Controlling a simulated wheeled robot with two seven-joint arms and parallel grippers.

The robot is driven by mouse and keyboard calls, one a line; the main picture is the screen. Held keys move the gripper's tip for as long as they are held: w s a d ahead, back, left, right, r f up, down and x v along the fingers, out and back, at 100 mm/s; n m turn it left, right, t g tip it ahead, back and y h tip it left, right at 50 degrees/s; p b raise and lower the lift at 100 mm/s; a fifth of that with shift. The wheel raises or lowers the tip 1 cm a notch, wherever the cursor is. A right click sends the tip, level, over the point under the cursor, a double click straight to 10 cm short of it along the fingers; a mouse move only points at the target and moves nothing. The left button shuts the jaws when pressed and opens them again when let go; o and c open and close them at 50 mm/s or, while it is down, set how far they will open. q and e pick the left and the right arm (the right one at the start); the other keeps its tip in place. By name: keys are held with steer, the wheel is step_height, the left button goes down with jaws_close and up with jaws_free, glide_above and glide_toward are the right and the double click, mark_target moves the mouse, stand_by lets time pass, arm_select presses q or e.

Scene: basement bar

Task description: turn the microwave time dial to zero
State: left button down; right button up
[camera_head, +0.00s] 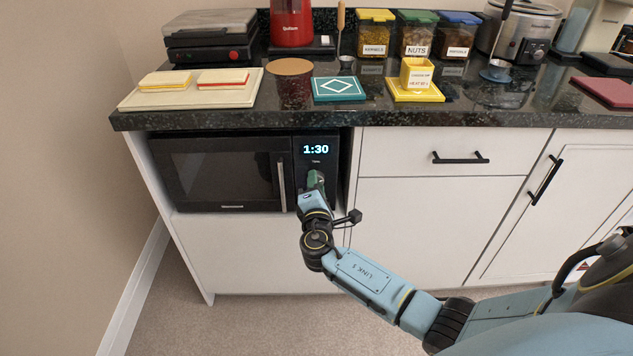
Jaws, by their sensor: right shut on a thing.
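The black microwave (222,174) sits in an open bay under the counter, with its door shut. Its lit display (316,149) reads 1:30, with a small label below it. My right gripper (316,180) is at the control panel under the display, shut on the time dial. The gripper and my wrist hide the dial almost wholly, so its pointer cannot be read. My right arm reaches in from the lower right. My left gripper is not in view.
The dark counter (480,118) overhangs just above the microwave. A tray (130,99) with two sandwiches, coasters and jars stand on it. White drawers (400,200) with black handles (460,158) are to the right. The carpet in front is clear.

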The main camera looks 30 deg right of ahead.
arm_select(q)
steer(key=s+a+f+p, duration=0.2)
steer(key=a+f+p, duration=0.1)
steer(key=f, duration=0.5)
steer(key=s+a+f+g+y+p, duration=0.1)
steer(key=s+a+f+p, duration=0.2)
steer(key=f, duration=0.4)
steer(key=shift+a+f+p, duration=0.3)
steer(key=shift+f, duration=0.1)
arm_select(e)
steer(key=shift+n, duration=6.8)
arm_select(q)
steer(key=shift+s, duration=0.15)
arm_select(e)
steer(key=o, duration=1)
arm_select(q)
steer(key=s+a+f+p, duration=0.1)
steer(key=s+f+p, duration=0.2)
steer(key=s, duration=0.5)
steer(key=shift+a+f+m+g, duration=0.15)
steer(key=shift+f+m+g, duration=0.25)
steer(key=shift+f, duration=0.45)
arm_select(e)
steer(key=v, duration=1.3)
steer(key=shift+s, duration=0.25)
